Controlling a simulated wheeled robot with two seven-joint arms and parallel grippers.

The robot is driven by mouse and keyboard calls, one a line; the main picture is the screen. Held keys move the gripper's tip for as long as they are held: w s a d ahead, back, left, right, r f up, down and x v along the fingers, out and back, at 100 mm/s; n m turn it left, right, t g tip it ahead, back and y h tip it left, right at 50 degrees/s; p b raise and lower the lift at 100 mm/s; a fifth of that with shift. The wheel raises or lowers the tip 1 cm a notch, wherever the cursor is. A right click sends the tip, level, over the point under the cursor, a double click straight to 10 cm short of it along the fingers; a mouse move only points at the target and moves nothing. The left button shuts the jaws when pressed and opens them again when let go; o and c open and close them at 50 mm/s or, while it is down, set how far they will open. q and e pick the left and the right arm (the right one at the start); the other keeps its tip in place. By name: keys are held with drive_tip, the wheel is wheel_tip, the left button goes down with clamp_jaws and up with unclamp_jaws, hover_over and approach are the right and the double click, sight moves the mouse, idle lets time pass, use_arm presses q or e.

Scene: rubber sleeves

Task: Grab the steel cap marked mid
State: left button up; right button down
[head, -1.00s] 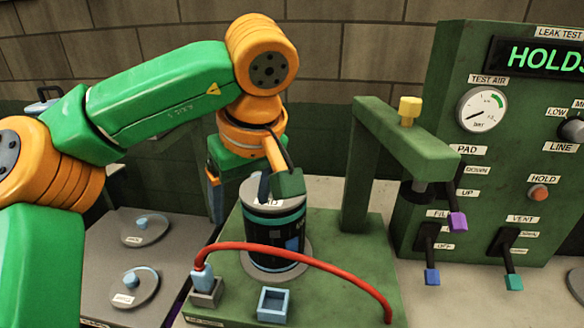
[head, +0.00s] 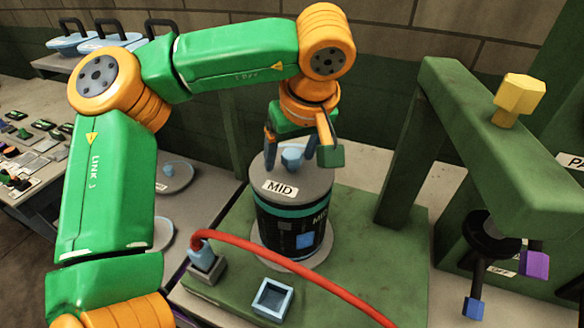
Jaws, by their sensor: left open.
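The steel cap (head: 298,187) marked MID is a grey disc with a small blue knob (head: 292,158) on top. It sits on a dark cylinder (head: 280,232) with a teal band, also marked MID, standing on the green base plate (head: 390,262). My left gripper (head: 297,158) is over the cap, its fingers apart on either side of the knob. Whether a finger touches the knob I cannot tell. My right gripper is not in view.
A red hose (head: 290,264) arches in front of the cylinder from a blue fitting (head: 201,256). A small blue square holder (head: 272,299) is at the front. A green press frame (head: 402,155) stands right. Other lids (head: 174,177) lie on the left bench.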

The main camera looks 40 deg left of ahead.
use_arm(q)
drive_tip(key=shift+w, duration=0.1)
drive_tip(key=shift+s+d+r, duration=0.1)
drive_tip(key=shift+s+d, duration=0.05)
drive_tip(key=shift+s, duration=0.05)
drive_tip(key=c, duration=0.9)
clamp_jaws()
drive_tip(key=shift+w, duration=0.1)
